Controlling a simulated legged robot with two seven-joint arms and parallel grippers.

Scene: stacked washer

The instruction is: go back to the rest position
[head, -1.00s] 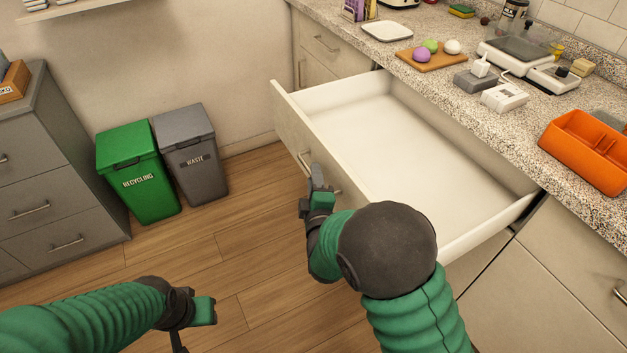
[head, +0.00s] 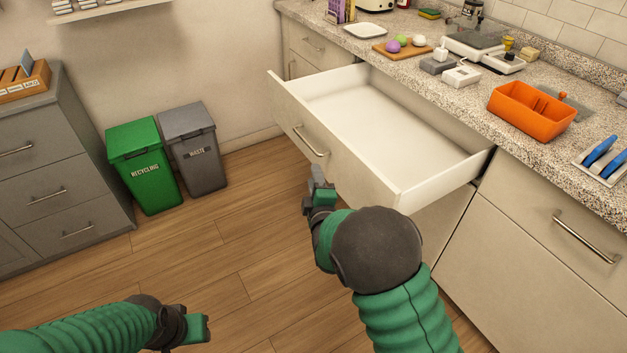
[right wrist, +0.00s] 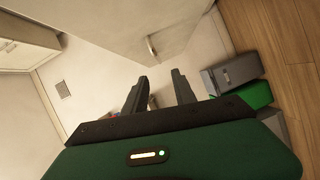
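My right gripper (head: 318,185) is in front of the open drawer (head: 385,118), a little below and apart from its bar handle (head: 310,142). In the right wrist view the two fingers of my right gripper (right wrist: 160,88) stand apart with nothing between them. The drawer is pulled out of the counter and looks empty inside. My left gripper (head: 195,328) is low at the lower left over the wood floor, and its fingers do not show clearly.
A green recycling bin (head: 145,168) and a grey waste bin (head: 193,150) stand by the wall. A grey cabinet (head: 55,180) is at the left. The counter (head: 470,88) holds an orange container (head: 530,110) and a scale. The wood floor between is free.

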